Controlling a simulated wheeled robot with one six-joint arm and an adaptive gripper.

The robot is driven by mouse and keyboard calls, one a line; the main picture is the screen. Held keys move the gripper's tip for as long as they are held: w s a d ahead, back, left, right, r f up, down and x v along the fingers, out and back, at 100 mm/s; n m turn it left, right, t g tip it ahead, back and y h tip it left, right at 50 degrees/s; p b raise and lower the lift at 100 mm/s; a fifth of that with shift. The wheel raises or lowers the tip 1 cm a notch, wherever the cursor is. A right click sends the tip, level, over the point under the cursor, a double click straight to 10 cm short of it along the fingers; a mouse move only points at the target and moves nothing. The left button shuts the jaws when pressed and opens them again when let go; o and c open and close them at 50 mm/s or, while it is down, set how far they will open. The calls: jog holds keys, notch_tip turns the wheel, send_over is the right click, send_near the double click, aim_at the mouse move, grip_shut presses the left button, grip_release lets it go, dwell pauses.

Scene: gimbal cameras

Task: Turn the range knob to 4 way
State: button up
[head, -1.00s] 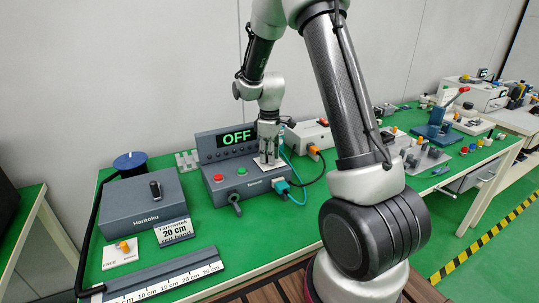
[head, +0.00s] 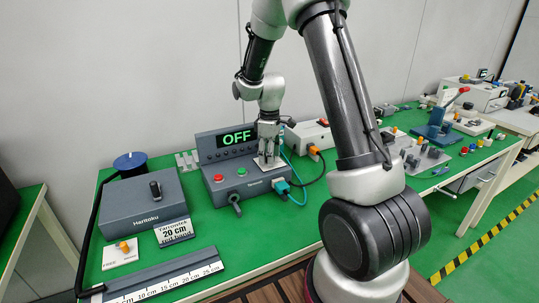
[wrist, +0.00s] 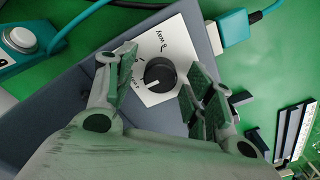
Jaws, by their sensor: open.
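The range knob (wrist: 160,74) is a round black knob with a white pointer mark. It sits on a white label plate (wrist: 180,50) on the grey control box (head: 218,194). The plate reads "8 way" at one side; the smaller print nearer the left finger is partly hidden and hard to read. The pointer faces the lower left in the wrist view. My gripper (wrist: 163,76) is open, with one finger on each side of the knob and visible gaps. In the head view my gripper (head: 268,147) hides the knob. The green display (head: 237,137) reads OFF.
The box also carries a red button (head: 218,178) and a green button (head: 241,171). A teal connector (head: 281,187) with cables sits by its right side. A grey Haritoku box (head: 145,205) stands to the left, and a ruler (head: 165,280) lies in front.

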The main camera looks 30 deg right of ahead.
notch_tip(320, 180, up, 12)
dwell(0.5)
dwell(0.3)
jog(key=s+r+m+t, duration=0.1)
jog(key=s+r+m, duration=0.2)
jog(key=s, duration=0.6)
jog(key=s+r+m+t, duration=0.1)
jog(key=s+r+m, duration=0.2)
jog(key=s, duration=0.7)
jog(key=s+r+m+t, duration=0.2)
jog(key=s+r+m, duration=0.1)
jog(key=s, duration=0.7)
jog(key=shift+a+v, duration=0.2)
jog(key=shift+v, duration=0.75)
